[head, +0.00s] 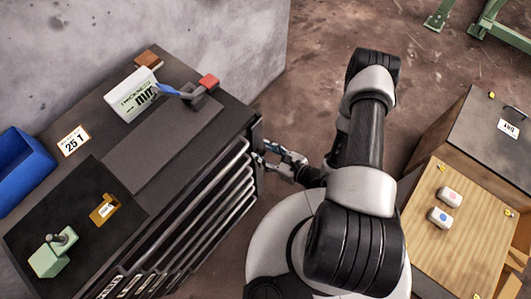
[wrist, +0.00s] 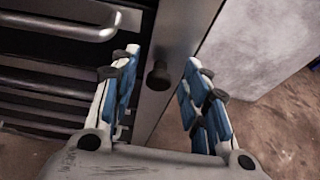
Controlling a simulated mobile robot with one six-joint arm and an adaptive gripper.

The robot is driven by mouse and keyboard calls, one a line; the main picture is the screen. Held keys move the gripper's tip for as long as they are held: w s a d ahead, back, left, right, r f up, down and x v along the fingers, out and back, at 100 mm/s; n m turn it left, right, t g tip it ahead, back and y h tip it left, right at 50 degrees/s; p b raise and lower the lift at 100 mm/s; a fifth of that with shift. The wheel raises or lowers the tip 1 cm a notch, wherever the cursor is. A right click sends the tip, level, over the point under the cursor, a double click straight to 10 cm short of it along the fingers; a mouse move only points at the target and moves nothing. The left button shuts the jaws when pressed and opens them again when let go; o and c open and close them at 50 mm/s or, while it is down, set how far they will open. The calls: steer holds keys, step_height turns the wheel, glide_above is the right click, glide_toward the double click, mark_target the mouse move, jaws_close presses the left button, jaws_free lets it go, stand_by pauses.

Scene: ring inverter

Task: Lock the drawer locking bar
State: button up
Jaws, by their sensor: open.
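The drawer locking bar (wrist: 182,40) is an upright grey metal strip at the right end of the drawer fronts. A dark round knob (wrist: 158,75) sticks out from it. In the head view the bar (head: 258,135) shows as a narrow strip at the cabinet's front right corner. My gripper (head: 270,156) is at that corner. In the wrist view my gripper (wrist: 162,62) is open, with one blue-padded finger on each side of the knob. The knob shows between the fingers with gaps on both sides. Whether the bar covers the drawer edges is hard to tell.
The drawer cabinet (head: 190,150) has several long bar handles (wrist: 75,30) left of the knob. A wall (wrist: 250,45) stands right of the bar. On the cabinet top are a blue bin (head: 22,170) and a white box (head: 130,93). A wooden-topped unit (head: 465,225) stands at right.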

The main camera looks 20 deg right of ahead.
mark_target(256, 136)
step_height(256, 136, up, 10)
steer(key=shift+f, duration=0.2)
stand_by(0.7)
